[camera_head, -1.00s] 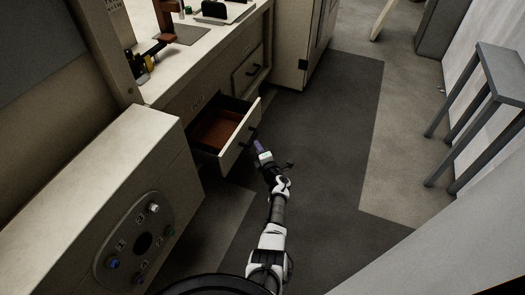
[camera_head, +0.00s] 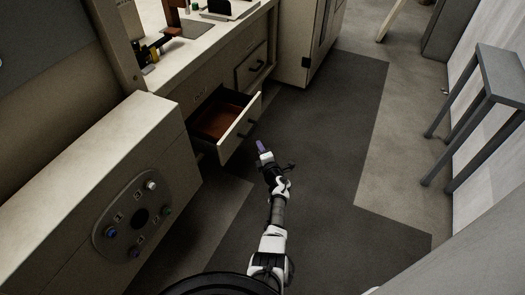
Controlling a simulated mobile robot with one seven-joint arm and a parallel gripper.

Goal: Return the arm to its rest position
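My arm reaches forward from the bottom middle of the head view. My gripper (camera_head: 262,150) is at its end, over the dark floor, just in front of and to the right of the open drawer. Its tip shows a purple part; it is too small to tell whether this is the fingers or something between them. The drawer (camera_head: 238,128) is pulled out of the cabinet, with a reddish-brown inside and a dark handle on its front. A small gap shows between my gripper and the drawer front.
A control panel (camera_head: 138,217) with several knobs is on the pale cabinet at left. A counter (camera_head: 185,62) with tools runs behind it. A closed drawer (camera_head: 251,68) lies farther along. A grey stool (camera_head: 485,95) stands at right. The dark floor (camera_head: 325,130) between is clear.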

